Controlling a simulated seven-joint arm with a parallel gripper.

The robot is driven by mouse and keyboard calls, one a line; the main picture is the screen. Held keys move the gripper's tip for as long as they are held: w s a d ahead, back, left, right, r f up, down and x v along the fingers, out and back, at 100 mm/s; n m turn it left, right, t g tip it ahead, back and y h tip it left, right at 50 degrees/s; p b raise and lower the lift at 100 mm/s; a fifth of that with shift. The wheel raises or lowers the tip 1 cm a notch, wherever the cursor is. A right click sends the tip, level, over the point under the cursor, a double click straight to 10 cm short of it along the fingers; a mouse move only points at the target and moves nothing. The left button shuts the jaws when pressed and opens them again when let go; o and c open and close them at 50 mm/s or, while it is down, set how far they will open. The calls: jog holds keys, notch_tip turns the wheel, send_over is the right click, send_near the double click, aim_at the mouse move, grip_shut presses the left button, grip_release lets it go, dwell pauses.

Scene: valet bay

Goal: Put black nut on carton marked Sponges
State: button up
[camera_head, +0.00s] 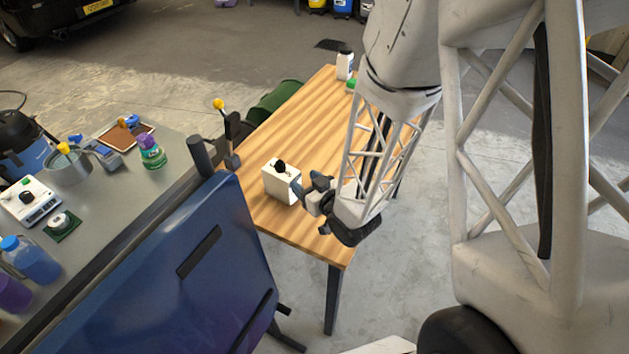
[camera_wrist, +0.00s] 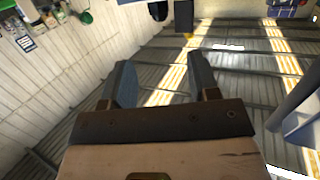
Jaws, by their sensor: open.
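A white carton (camera_head: 276,186) stands on the wooden table (camera_head: 290,120); any marking on it is too small to read. A small black object (camera_head: 280,167), which looks like the black nut, rests on top of the carton. My gripper (camera_head: 305,186) is just right of the carton, low over the table; whether it touches the carton I cannot tell. In the wrist view my gripper (camera_wrist: 160,75) has its two blue-grey fingers apart with nothing between them. The carton and nut do not show in the wrist view.
A white bottle (camera_head: 345,65) and a green item (camera_head: 351,85) stand at the table's far end. A blue panel (camera_head: 200,265) rises at the near left. A grey bench (camera_head: 110,200) with bottles and a scale lies left. The table's middle is clear.

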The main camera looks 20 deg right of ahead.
jog(key=shift+r, duration=0.15)
jog(key=s+d+r+m+g+h, duration=0.1)
jog(key=s+d+r+g+h, duration=0.15)
jog(key=r, duration=0.35)
jog(key=s+d+r+m+g+h, duration=0.2)
jog(key=r+g+h, duration=0.2)
jog(key=r, duration=0.3)
jog(key=s+a+r+g, duration=0.1)
jog(key=s+r+g, duration=0.2)
jog(key=s, duration=0.6)
jog(key=s+a+r+m+g, duration=0.1)
jog(key=s+r+g, duration=0.2)
jog(key=s+r, duration=0.5)
jog(key=shift+s+a+m, duration=0.2)
jog(key=shift+s+m, duration=0.1)
jog(key=shift+s, duration=0.25)
jog(key=shift+y, duration=0.25)
